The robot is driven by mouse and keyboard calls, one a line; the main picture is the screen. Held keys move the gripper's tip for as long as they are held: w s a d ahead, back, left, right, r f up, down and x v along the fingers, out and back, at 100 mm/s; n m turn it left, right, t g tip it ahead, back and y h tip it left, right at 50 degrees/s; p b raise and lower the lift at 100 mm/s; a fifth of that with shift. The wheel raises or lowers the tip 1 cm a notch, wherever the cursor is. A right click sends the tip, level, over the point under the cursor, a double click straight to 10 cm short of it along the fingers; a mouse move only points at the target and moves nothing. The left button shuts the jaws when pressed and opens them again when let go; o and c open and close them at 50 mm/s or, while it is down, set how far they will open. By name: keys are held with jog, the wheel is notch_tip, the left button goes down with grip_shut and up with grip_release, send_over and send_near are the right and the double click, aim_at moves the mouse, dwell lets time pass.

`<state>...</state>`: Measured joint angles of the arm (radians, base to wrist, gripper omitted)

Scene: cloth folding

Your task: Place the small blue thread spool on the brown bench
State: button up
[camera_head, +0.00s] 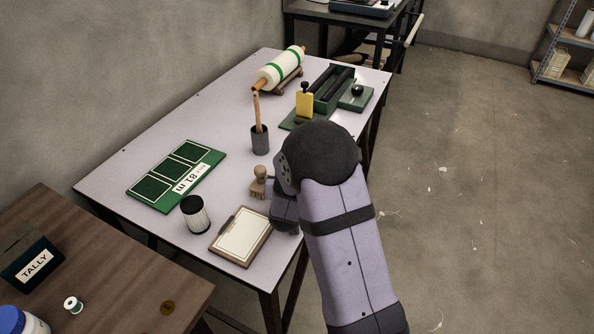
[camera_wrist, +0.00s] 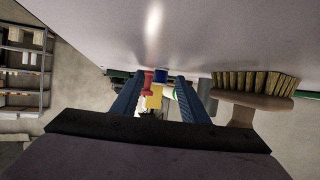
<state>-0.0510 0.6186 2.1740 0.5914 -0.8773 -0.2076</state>
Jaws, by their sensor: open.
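My gripper (camera_wrist: 160,79) is open, its two blue fingers apart with nothing touching them in the wrist view. Beyond the fingertips are a small blue thing (camera_wrist: 161,75), a red thing (camera_wrist: 149,79) and a yellow thing (camera_wrist: 154,98); I cannot tell whether the blue one is the spool. In the head view, my wrist is over the white table's right edge and the fingers are hidden. The brown bench (camera_head: 120,267) is at the lower left. A small spool with white ends and greenish thread (camera_head: 73,305) stands on it. No clearly blue spool shows in the head view.
A wooden-handled brush (camera_head: 259,183), clipboard (camera_head: 240,237), black-and-white cylinder (camera_head: 195,214), green board (camera_head: 176,176) and pencil cup (camera_head: 260,140) are on the white table (camera_head: 215,115). The bench holds a tally box (camera_head: 33,262), a button (camera_head: 167,307) and a blue-lidded jar (camera_head: 14,318).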

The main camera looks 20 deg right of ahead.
grip_shut()
dwell(0.3)
notch_tip(320, 180, up, 10)
jog(key=p, duration=0.2)
dwell(0.4)
